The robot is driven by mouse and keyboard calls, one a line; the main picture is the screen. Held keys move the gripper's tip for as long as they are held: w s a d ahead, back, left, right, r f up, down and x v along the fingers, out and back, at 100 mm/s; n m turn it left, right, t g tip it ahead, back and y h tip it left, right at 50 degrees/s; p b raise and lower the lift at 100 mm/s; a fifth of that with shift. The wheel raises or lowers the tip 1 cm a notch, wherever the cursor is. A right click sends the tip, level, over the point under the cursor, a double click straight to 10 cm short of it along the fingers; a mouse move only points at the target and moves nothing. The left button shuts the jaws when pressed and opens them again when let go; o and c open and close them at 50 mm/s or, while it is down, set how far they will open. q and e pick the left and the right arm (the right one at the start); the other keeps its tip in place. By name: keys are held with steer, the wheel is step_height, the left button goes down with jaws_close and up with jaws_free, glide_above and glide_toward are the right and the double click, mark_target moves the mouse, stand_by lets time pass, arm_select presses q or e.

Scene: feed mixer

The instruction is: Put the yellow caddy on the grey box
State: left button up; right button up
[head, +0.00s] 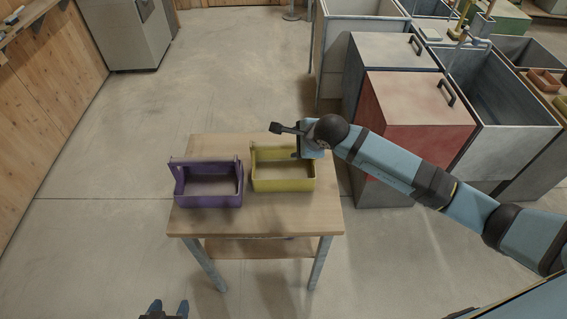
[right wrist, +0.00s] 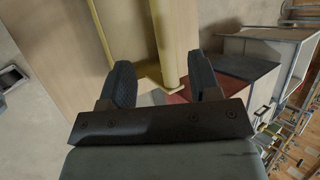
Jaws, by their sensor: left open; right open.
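The yellow caddy (head: 283,184) stands upright on a small wooden table, right of a purple caddy. My right gripper (head: 306,154) is at the yellow caddy's right end, from above. In the right wrist view the caddy's yellow handle bar (right wrist: 164,40) runs between the tips of my open right gripper (right wrist: 163,82), and neither finger visibly presses on it. My left gripper (head: 168,310) is open and empty at the bottom edge, in front of the table. The grey box (head: 393,50), with a pale lid and dark handle, stands behind the red box.
The purple caddy (head: 208,194) stands on the left of the wooden table (head: 260,222). A red box (head: 415,105) with a dark lid handle stands right of the table. Open grey bins (head: 495,90) stand beyond it. The floor to the left is clear.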

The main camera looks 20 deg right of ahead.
mark_target(287, 145)
steer(key=x, duration=0.4)
steer(key=shift+f, duration=0.1)
steer(key=p+x, duration=0.1)
steer(key=x, duration=0.1)
steer(key=p+x, duration=0.1)
steer(key=x, duration=0.1)
steer(key=shift+w+d, duration=0.1)
steer(key=shift+w, duration=0.2)
steer(key=shift+w+f, duration=0.25)
steer(key=shift+f, duration=0.05)
jaws_close()
